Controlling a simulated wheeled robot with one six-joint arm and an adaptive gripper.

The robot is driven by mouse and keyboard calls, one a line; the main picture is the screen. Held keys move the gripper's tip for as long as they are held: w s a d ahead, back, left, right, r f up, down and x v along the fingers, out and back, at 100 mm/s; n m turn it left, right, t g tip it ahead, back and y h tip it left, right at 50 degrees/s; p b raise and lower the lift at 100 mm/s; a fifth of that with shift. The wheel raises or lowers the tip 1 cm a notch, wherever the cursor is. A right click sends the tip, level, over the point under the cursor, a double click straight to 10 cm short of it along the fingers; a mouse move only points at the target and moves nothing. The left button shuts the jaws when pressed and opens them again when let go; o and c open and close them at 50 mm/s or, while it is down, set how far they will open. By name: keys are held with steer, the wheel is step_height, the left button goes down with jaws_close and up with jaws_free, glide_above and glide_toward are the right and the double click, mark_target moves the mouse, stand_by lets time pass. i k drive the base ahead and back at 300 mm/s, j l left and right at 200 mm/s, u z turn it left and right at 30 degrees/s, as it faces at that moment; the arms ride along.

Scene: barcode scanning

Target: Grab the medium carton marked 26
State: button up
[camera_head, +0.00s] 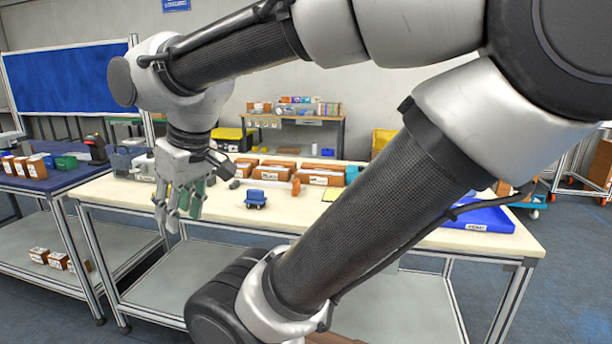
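Several brown cartons with white labels stand along the back of the cream table: one at the left (247,167), a wider one (271,171) beside it, and a long one (320,175) farther right. Their marks are too small to read, so I cannot tell which one bears 26. My gripper (172,222) points down over the left part of the cream table, to the left of these cartons and apart from them. A green thing (197,203) shows close beside its fingers. I cannot tell whether it is held or behind. My arm hides part of the table.
A blue toy-like item (255,198) and a small orange-brown item (296,187) stand on the cream table (285,222). A blue tray (485,217) lies at its right end. The left table (60,183) holds small white-topped boxes (22,165). More boxes (58,260) sit on its lower shelf.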

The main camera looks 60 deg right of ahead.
mark_target(275, 174)
steer(key=z, duration=1.6)
